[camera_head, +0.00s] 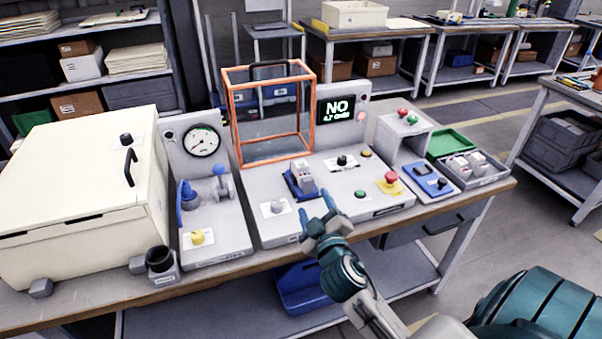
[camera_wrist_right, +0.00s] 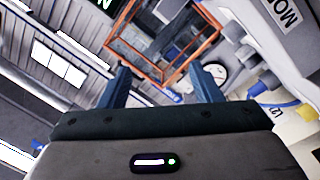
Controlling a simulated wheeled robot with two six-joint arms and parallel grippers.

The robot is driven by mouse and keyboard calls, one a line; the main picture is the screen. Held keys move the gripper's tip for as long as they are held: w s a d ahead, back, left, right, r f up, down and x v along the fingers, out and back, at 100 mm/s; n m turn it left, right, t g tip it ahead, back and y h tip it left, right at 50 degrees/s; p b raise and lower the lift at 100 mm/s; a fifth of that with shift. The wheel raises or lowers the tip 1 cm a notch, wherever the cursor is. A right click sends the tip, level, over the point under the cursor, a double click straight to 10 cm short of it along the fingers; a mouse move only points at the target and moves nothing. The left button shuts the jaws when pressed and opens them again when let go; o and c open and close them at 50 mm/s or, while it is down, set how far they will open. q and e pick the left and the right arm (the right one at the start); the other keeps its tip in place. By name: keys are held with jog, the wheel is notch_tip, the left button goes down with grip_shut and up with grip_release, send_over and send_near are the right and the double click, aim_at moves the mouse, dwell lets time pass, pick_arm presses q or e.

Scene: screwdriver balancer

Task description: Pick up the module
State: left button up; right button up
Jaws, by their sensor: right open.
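A small grey module (camera_head: 303,174) stands in a blue cradle (camera_head: 292,190) on the sloped grey test panel, in front of an orange-framed clear guard (camera_head: 233,130). Several pale block-like pieces (camera_head: 462,166) lie in a grey tray at the right. My right gripper (camera_head: 317,208) is open and empty, just in front of the cradle and apart from the module. In the right wrist view its two blue fingers (camera_wrist_right: 165,84) are spread, with the orange frame (camera_wrist_right: 205,49) beyond them. The module cannot be made out there. My left gripper is not in view.
A display (camera_head: 338,108) reads "NO". A gauge station (camera_head: 202,141) with blue valves and a big cream box (camera_head: 75,200) stand left. A red button (camera_head: 391,177), a green tray (camera_head: 452,143) and a blue handheld unit (camera_head: 422,169) are right.

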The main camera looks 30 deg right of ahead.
jog(key=w+a+r+n+g+y, duration=0.1)
jog(key=w+a+r+n+y, duration=0.5)
jog(key=n+y, duration=0.6)
jog(key=w+a+r+n+g+y, duration=0.1)
jog(key=w+a+r+n+y, duration=0.55)
jog(key=n, duration=0.95)
jog(key=g+h, duration=1.1)
jog(key=h, duration=0.3)
send_near(301, 164)
jog(key=b+x, duration=0.3)
jog(key=b, duration=0.1)
jog(key=shift+s+d+f+y, duration=0.1)
jog(key=shift+s+f+y, duration=0.15)
jog(key=shift+s+f, duration=0.05)
jog(key=shift+b+x, duration=0.4)
jog(key=shift+x, duration=0.5)
jog(key=shift+w+f, duration=0.2)
jog(key=shift+w+p+x, duration=0.15)
jog(key=shift+p+x, duration=0.15)
jog(key=shift+x, duration=1)
jog(key=shift+w+p+x, duration=0.1)
jog(key=shift+p+x, duration=0.2)
jog(key=shift+x, duration=1)
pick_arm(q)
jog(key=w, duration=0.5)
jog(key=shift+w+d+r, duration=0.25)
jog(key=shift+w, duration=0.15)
pick_arm(e)
jog(key=shift+d+r, duration=0.1)
jog(key=shift+d, duration=0.05)
